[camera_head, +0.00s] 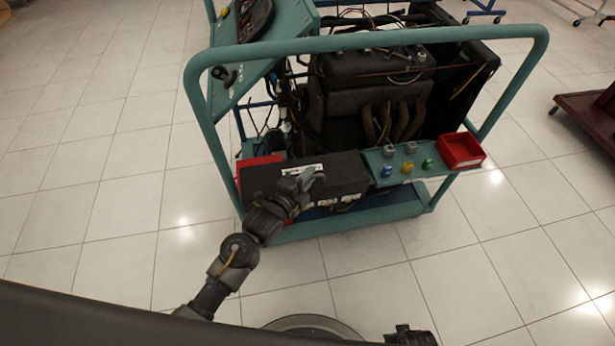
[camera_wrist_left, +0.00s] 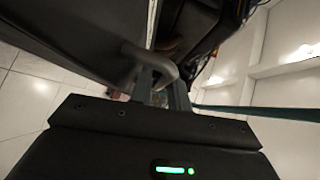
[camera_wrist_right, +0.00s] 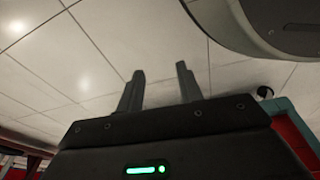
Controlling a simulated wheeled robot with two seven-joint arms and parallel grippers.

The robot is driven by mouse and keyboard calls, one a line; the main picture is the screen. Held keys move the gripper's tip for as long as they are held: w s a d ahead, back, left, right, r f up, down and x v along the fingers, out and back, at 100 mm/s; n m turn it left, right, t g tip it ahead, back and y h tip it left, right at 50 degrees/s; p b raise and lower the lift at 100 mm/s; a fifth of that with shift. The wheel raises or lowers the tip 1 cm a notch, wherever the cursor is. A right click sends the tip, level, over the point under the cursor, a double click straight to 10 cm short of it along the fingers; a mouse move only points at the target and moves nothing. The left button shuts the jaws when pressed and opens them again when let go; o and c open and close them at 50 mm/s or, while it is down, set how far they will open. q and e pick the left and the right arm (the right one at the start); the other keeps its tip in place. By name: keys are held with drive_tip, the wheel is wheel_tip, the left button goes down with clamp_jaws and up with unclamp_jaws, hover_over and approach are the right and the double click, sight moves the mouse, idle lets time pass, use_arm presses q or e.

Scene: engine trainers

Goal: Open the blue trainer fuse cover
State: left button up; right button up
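The blue-green engine trainer (camera_head: 359,43) stands in front of me. Its long black box with a white label (camera_head: 345,170), apparently the fuse box with its cover, sits at the near left and looks closed. My left gripper (camera_head: 308,180) is at the top of this box. In the left wrist view a grey bent handle (camera_wrist_left: 150,57) crosses the tips of the left gripper (camera_wrist_left: 162,88). The fingers are part-way together, and the handle hides whether they touch it. My right gripper (camera_wrist_right: 158,85) is open and empty, low above the floor.
A shelf with small coloured knobs (camera_head: 387,170) and a red tray (camera_head: 461,150) lies right of the black box. The engine block (camera_head: 370,75) is behind it. A dark red stand (camera_head: 590,115) is at the far right. The tiled floor at the left is clear.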

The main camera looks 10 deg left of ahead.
use_arm(q)
clamp_jaws()
idle(0.4)
